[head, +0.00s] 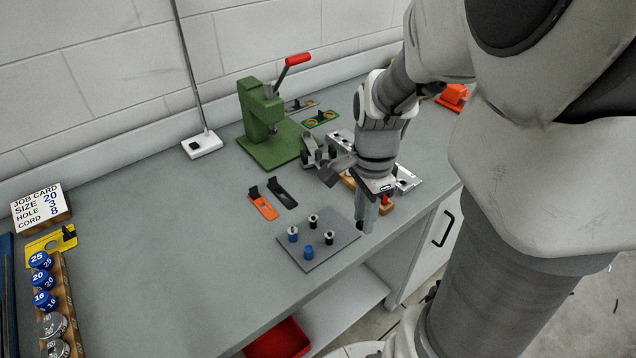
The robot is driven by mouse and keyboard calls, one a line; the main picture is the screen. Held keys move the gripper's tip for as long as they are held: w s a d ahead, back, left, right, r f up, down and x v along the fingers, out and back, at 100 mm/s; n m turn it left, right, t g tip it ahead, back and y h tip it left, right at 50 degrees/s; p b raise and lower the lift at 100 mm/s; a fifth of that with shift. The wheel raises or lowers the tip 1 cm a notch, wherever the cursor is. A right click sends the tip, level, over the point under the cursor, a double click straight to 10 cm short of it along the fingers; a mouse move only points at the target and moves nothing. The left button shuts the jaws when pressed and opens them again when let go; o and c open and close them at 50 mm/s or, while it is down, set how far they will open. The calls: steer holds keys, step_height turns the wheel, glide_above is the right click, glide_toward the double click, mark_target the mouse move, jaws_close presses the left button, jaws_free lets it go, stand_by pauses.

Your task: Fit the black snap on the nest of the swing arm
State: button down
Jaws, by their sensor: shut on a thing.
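A grey plate (335,256) near the bench's front edge carries small upright snap pieces. Two are blue (293,235) (308,252) and two look black with pale tops (313,222) (329,238). My gripper (366,229) points down by the plate's right corner. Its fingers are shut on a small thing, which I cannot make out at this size. A metal bracket-like part (313,155) stands left of my wrist; I cannot tell if it is the swing arm. My arm hides part of the pale metal fixture (405,180) behind it, and no nest is clearly visible.
A green press (262,110) with a red lever stands behind. An orange strip (263,205) and a black strip (283,193) lie left of my gripper. A job card (38,205) and several marked pots (41,281) stand far left. The left-middle bench is clear.

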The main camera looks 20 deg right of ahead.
steer(key=shift+s+d+r, duration=0.15)
steer(key=shift+d+r, duration=0.05)
steer(key=shift+d, duration=0.1)
steer(key=w+a+f+n, duration=0.3)
steer(key=w+a+n, duration=0.2)
steer(key=w+n, duration=0.3)
steer(key=w+a+f+n, duration=0.3)
steer(key=w+a+n, duration=0.2)
steer(key=w+n, duration=0.4)
steer(key=shift+n, duration=0.3)
